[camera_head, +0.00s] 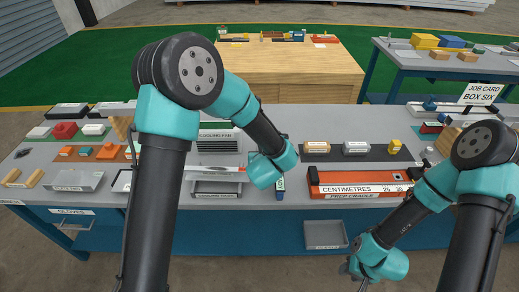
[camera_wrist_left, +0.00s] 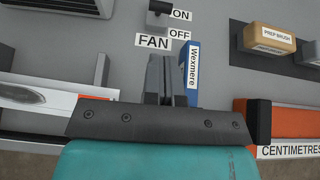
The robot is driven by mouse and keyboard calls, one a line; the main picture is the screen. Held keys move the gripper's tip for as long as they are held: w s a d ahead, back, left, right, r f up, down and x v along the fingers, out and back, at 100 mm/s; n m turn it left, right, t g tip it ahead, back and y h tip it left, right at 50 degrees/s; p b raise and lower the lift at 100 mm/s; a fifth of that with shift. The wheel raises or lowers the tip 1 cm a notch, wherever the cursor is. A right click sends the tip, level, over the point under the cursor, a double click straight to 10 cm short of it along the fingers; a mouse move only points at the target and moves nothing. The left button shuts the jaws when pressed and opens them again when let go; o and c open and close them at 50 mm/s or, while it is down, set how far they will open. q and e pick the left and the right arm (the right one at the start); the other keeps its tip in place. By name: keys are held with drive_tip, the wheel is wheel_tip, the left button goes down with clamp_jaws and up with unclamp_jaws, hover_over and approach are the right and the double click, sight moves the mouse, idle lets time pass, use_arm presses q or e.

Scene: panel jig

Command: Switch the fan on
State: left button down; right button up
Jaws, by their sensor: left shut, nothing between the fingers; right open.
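I cannot tell the switch's setting. My left gripper (camera_wrist_left: 166,62) is shut and empty, short of the switch and apart from it in the picture. In the head view my left arm hides the switch. My right gripper (camera_head: 349,268) is open, low in front of the bench.
A blue Wexmere box (camera_wrist_left: 193,72) is close beside the left fingers. A prep brush block (camera_wrist_left: 269,38) and an orange cradle with a centimetre scale (camera_head: 355,184) lie to the right. A white-and-orange long item (camera_wrist_left: 35,97) lies to the left.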

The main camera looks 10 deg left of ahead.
idle(0.3)
use_arm(q)
drive_tip(key=x, duration=1)
drive_tip(key=shift+a+r, duration=0.15)
idle(0.4)
drive_tip(key=shift+w, duration=0.1)
